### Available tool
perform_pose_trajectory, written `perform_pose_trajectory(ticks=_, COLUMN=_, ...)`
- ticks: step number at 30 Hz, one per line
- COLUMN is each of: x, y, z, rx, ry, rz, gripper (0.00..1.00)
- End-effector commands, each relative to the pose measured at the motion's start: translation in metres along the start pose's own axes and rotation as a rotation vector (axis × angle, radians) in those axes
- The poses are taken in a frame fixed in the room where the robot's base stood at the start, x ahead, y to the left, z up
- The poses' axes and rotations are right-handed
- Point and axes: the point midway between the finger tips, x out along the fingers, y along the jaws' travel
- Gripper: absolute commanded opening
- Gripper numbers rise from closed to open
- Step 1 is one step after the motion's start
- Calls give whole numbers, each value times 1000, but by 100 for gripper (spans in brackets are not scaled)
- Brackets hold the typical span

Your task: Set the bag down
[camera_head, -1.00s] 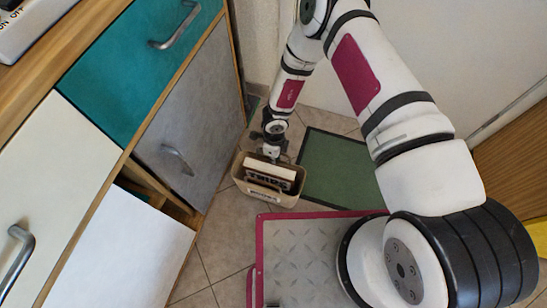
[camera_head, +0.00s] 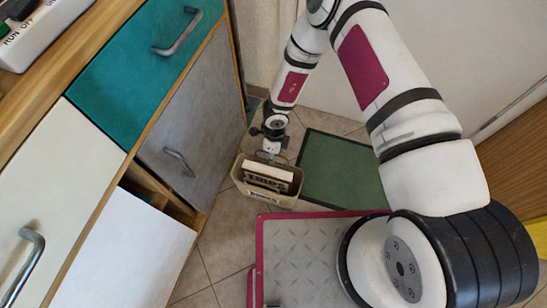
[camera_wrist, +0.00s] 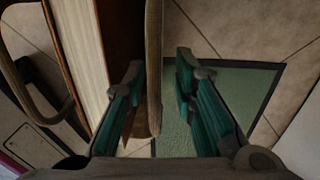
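The tan bag (camera_head: 264,197) is upright on or just above the tiled floor, between the grey cabinet door and the green mat. A thick book (camera_head: 268,175) with pale pages stands in it. My gripper (camera_head: 271,155) points down at the bag's far side. In the wrist view, my gripper's teal-padded fingers (camera_wrist: 160,75) are apart, one on each side of a bag handle (camera_wrist: 153,55). A gap shows between the handle and the right finger. The book (camera_wrist: 75,45) is left of the fingers, and the other handle (camera_wrist: 22,75) is at far left.
The green mat (camera_head: 342,170) lies right of the bag. The cabinet's grey door (camera_head: 190,130) stands close on the left, its handle (camera_head: 178,162) jutting out. My base platform is in front of the bag. A pale wall is behind.

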Motion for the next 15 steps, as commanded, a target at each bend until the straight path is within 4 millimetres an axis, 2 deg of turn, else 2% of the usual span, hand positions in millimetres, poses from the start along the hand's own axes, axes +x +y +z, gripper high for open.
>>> perform_pose_trajectory(ticks=1, x=-16, y=0, z=0, rx=1, ry=-2, rz=0, gripper=25)
perform_pose_trajectory(ticks=6, x=-51, y=0, z=0, rx=1, ry=-2, rz=0, gripper=25)
perform_pose_trajectory(ticks=12, x=-77, y=0, z=0, rx=1, ry=-1, rz=0, gripper=25)
perform_pose_trajectory(ticks=15, x=-83, y=0, z=0, rx=-1, ry=-1, rz=1, gripper=25)
